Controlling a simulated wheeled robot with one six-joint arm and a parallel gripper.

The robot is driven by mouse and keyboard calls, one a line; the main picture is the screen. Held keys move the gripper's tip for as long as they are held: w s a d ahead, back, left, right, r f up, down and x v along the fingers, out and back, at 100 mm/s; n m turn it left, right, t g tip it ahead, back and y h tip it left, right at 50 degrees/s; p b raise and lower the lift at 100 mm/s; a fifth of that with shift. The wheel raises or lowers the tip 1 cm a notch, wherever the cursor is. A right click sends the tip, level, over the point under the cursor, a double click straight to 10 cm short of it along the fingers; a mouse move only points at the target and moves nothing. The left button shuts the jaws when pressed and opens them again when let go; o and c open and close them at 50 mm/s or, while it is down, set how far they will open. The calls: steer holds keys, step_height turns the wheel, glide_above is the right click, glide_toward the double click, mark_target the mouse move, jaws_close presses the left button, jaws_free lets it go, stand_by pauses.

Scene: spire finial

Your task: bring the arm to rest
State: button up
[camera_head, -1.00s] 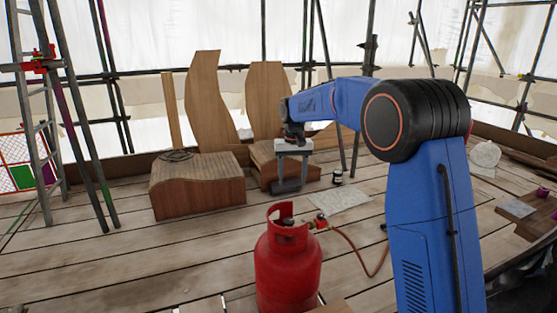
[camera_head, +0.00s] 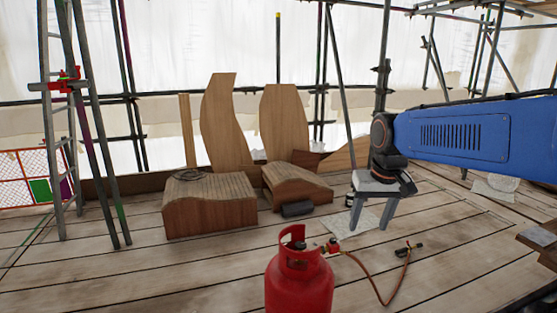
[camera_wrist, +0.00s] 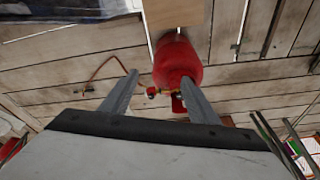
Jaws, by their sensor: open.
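My gripper (camera_head: 370,222) hangs at the right of the head view, fingers down and apart, with nothing between them. In the wrist view my gripper (camera_wrist: 157,84) is also open and empty, with floorboards and a red gas bottle (camera_wrist: 178,62) beyond the fingers. My blue arm reaches in from the right edge of the head view. In that view the gas bottle (camera_head: 299,284) stands in front, left of my gripper. A dark cylinder (camera_head: 297,209) lies on the boards against the right wooden block, apart from my gripper.
Two curved wooden blocks (camera_head: 210,212) (camera_head: 297,188) sit on the plank deck, with tall shaped boards (camera_head: 225,125) behind. A hose (camera_head: 372,283) runs from the bottle to a torch (camera_head: 408,249). Scaffold poles and a ladder (camera_head: 52,130) stand left. The left foreground deck is clear.

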steer(key=s+d+f, duration=0.2)
steer(key=s+f, duration=0.1)
steer(key=s, duration=0.4)
steer(key=s+d+f+t, duration=0.1)
steer(key=s+f, duration=0.1)
steer(key=s, duration=0.6)
steer(key=s+d+f+t, duration=0.1)
steer(key=s+d+f, duration=0.1)
steer(key=s, duration=0.6)
steer(key=shift+d+f, duration=0.3)
steer(key=shift+f, duration=0.55)
